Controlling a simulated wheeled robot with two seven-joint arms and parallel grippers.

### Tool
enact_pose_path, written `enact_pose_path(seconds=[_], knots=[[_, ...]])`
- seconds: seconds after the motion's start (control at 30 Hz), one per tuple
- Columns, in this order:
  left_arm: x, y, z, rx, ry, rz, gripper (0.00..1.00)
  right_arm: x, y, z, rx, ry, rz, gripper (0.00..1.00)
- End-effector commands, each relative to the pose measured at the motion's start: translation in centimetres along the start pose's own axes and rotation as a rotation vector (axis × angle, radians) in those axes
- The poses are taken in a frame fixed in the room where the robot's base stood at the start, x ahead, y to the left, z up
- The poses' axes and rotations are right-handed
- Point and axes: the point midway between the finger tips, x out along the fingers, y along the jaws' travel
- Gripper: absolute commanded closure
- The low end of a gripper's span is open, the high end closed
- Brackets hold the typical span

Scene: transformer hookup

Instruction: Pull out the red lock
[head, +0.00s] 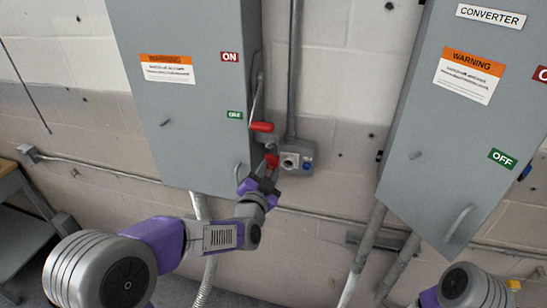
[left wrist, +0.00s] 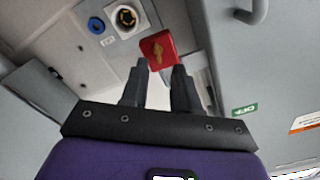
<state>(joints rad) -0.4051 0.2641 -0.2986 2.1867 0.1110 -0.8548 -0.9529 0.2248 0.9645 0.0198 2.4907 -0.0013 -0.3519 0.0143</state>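The red lock (left wrist: 158,48) is a small red block with a yellowish mark, beside a round socket in the left wrist view. In the head view a red piece that looks like it (head: 271,160) shows at my left gripper's tips. My left gripper (head: 265,180) reaches up to it beside the left cabinet. In the left wrist view its two dark fingers (left wrist: 160,67) stand apart, with tips at the lock's near edge. Whether they press on it is not clear. My right gripper is out of view; only part of my right arm shows at bottom right.
A red handle (head: 262,127) sits just above, on the side of the grey left cabinet (head: 190,95). A socket box (head: 290,160) with a blue part (head: 307,166) is close on the right. The grey converter cabinet (head: 450,125) stands further right, with wall between.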

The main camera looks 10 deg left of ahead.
Motion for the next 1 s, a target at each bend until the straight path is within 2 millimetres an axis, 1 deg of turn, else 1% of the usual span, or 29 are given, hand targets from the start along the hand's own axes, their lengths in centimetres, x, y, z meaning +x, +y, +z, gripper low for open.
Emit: enact_pose_path(seconds=[0.7, 1.0], knots=[[-4.4, 0.0, 0.0, -0.001, 0.0, 0.001, 0.7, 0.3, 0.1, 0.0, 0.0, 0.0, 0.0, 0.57], [-5.3, 0.1, 0.0, 0.0, 0.0, 0.001, 0.7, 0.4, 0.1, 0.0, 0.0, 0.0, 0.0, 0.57]])
